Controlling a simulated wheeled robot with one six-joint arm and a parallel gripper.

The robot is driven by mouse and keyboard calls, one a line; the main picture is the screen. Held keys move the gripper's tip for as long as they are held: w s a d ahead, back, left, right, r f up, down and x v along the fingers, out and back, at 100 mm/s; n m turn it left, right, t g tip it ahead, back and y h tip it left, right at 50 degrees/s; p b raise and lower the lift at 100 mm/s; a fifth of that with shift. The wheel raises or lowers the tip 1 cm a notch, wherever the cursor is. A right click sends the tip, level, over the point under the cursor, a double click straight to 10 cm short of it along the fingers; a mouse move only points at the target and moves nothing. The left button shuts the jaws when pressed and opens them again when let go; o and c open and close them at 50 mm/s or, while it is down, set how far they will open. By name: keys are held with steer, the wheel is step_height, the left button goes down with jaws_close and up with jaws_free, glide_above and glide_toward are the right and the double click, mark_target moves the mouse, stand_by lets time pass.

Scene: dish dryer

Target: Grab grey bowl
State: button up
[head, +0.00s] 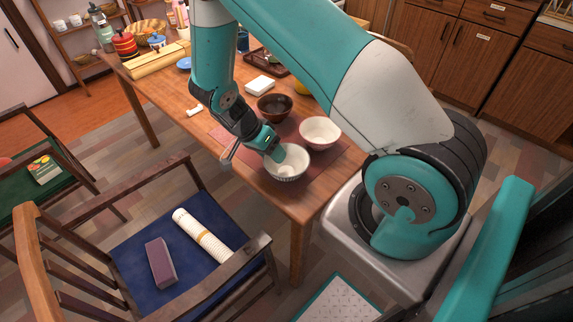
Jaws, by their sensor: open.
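A pale greyish bowl (292,176) with a ribbed outside stands upright near the front corner of the wooden table. My gripper (275,153) reaches down from the upper left to this bowl's left rim. It is open, and one teal finger shows over the inside of the bowl. The other finger is mostly hidden, so I cannot tell whether the gripper touches the rim. A whiter bowl (320,133) stands just behind and to the right. A dark brown bowl (274,107) stands farther back.
The wooden table (190,127) also carries a white box (260,84), a small white item (195,112) and several jars at the far left. A chair (118,235) with a blue seat stands close to the table's front left side.

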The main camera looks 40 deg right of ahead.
jaws_close()
steer(key=shift+r, duration=0.1)
